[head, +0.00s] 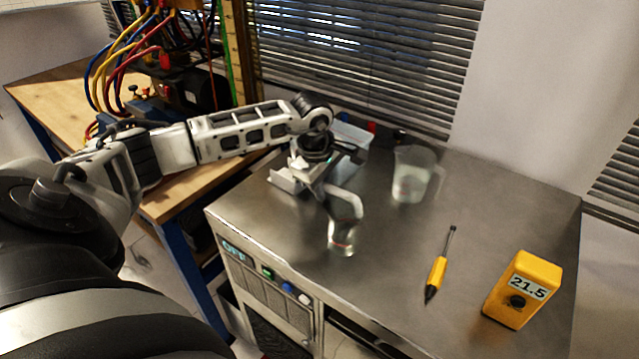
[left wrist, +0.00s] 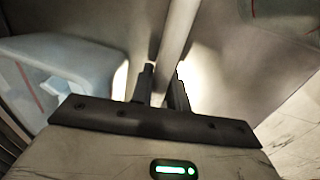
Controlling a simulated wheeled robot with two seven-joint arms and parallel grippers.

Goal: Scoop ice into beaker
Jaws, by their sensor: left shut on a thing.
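My left gripper (head: 318,180) is above the steel bench top. In the left wrist view its two fingers (left wrist: 165,88) are closed around a slim grey handle (left wrist: 178,35). In the head view a grey scoop-like piece (head: 345,203) extends from the gripper toward the front. A small clear beaker (head: 341,240) with a reddish mark stands just below it; whether they touch is unclear. A translucent tub (head: 351,138) is behind the gripper. It also shows in the left wrist view (left wrist: 75,50) with a pale, ice-like lump inside. Any ice in the scoop cannot be made out. My right gripper is out of view.
A clear jug with a handle (head: 411,175) stands to the right of the gripper. The bench between jug and screwdriver is clear. A wooden table (head: 60,95) with cables is at left.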

